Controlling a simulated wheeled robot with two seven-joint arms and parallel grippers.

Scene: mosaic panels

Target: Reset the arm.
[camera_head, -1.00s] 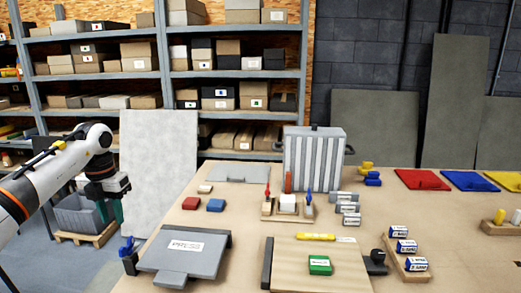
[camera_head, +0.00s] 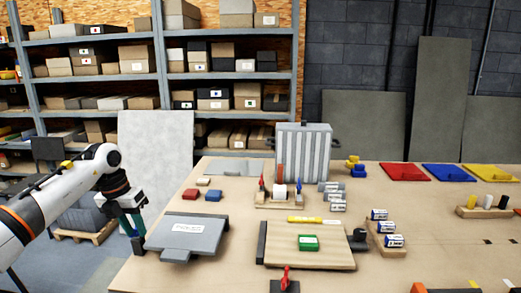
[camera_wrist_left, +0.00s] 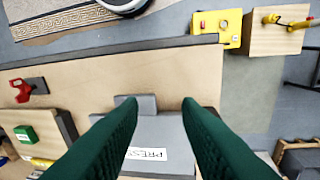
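My left gripper (camera_head: 134,226) hangs at the left end of the workbench (camera_head: 150,272), beside the grey press plate (camera_head: 190,238). Its two green fingers are spread in the left wrist view (camera_wrist_left: 160,101), with nothing held between them. In that view the grey plate labelled PRESS (camera_wrist_left: 150,135) shows below and partly behind the fingers. I cannot tell how high the fingertips are above the bench. My right gripper is in neither view.
A wooden board (camera_head: 280,255) with a green block (camera_head: 308,243) lies right of the press. A red-handled tool (camera_head: 286,276) is at the front edge. Shelves (camera_head: 230,75) stand behind. Bare bench lies left of the press.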

